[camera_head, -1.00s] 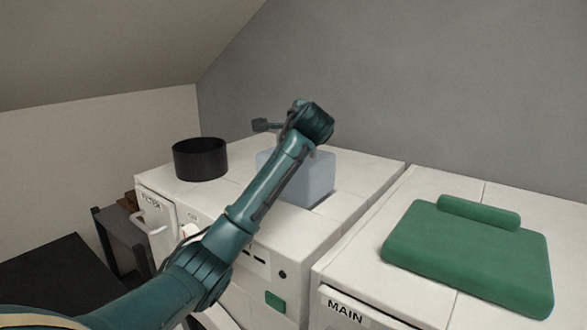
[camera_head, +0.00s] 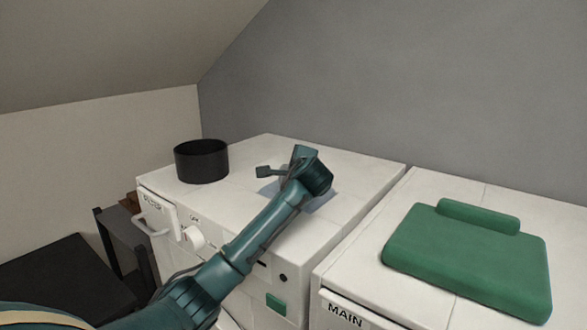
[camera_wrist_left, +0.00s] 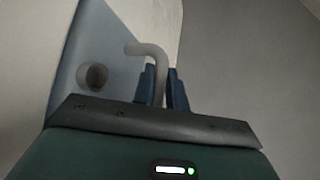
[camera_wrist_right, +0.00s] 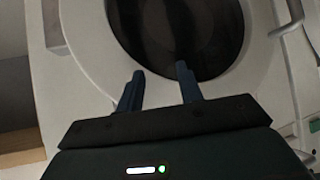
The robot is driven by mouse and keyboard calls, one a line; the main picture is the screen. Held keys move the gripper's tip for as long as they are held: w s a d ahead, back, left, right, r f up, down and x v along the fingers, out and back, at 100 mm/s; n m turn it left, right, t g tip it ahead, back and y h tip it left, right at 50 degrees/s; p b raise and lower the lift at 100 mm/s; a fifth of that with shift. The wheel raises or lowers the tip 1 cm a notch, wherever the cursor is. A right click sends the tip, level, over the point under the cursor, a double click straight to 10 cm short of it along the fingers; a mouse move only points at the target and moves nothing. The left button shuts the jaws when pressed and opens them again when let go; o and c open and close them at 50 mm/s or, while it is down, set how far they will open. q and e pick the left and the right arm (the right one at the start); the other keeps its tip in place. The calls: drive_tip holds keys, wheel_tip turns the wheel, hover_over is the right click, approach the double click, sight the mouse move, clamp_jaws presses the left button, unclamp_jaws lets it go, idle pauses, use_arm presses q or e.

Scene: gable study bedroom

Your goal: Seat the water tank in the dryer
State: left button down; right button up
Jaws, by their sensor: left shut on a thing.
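The water tank (camera_head: 268,189) is a pale blue box, mostly hidden behind my left wrist. Its visible top lies close to the top surface of the white dryer (camera_head: 250,153), and its sides appear sunk into the top. My left gripper (camera_wrist_left: 163,88) is shut on the tank's grey bent handle (camera_wrist_left: 150,52). A round grey cap (camera_wrist_left: 93,77) shows on the tank's top face in the left wrist view. I cannot tell whether the tank is fully down. My right gripper (camera_wrist_right: 160,84) is open and empty, in front of a round dark door (camera_wrist_right: 180,35).
A black open cylinder (camera_head: 201,161) stands on the dryer's back left. A green padded item (camera_head: 468,257) lies on the neighbouring white unit marked MAIN. A filter panel with a handle (camera_head: 153,222) is at the dryer's front left. A sloped ceiling (camera_head: 110,50) hangs at upper left.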

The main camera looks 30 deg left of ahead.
use_arm(q)
drive_tip(key=c, duration=1.4)
unclamp_jaws()
drive_tip(key=shift+r, duration=0.15)
drive_tip(key=b+v, duration=0.2)
drive_tip(key=v, duration=1)
